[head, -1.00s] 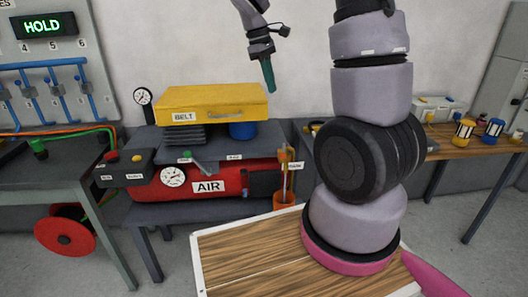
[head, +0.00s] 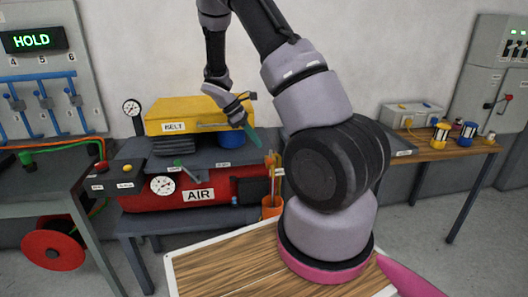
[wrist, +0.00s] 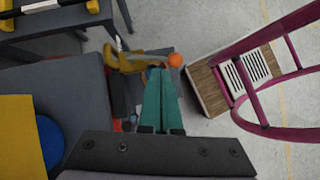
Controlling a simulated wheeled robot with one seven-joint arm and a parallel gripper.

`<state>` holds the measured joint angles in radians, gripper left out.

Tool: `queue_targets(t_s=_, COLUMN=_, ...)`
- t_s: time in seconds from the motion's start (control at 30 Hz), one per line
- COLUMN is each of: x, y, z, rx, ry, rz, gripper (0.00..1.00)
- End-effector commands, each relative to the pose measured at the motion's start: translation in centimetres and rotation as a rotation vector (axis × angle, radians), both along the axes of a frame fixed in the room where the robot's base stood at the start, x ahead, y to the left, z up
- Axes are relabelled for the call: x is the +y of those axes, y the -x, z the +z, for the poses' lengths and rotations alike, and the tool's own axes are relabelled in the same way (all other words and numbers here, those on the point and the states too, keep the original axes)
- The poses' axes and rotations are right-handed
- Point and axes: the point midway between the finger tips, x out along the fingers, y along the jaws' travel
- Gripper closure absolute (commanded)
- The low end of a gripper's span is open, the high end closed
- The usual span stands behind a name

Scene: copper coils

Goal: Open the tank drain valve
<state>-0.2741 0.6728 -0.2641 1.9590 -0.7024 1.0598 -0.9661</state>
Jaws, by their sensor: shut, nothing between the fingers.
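The red air tank (head: 215,190), marked AIR, lies on a dark bench with a round white gauge on its front. I cannot tell which part is the drain valve; none is clearly readable. My gripper (head: 254,140), with green fingers, is shut and empty.
A yellow case (head: 195,113) marked BELT and a blue round thing (head: 230,139) are on the bench top. An orange cup (head: 271,207) with tools stands at its right end. A wooden bench (head: 430,155) at right holds coils. Floor shows between the benches.

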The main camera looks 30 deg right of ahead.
Motion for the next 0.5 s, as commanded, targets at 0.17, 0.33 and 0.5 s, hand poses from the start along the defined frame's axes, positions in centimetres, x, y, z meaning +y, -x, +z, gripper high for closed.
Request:
queue_targets(t_s=0.17, x=-1.5, y=0.9, z=-2.6, rx=0.002, ry=0.001, rz=-0.001, gripper=1.0)
queue_targets(t_s=0.33, x=-2.2, y=1.3, z=-3.9, rx=0.001, ry=0.0, rz=-0.001, gripper=1.0)
queue_targets(t_s=0.5, x=-2.4, y=1.4, z=-4.2, rx=-0.001, ry=-0.001, rz=-0.001, gripper=1.0)
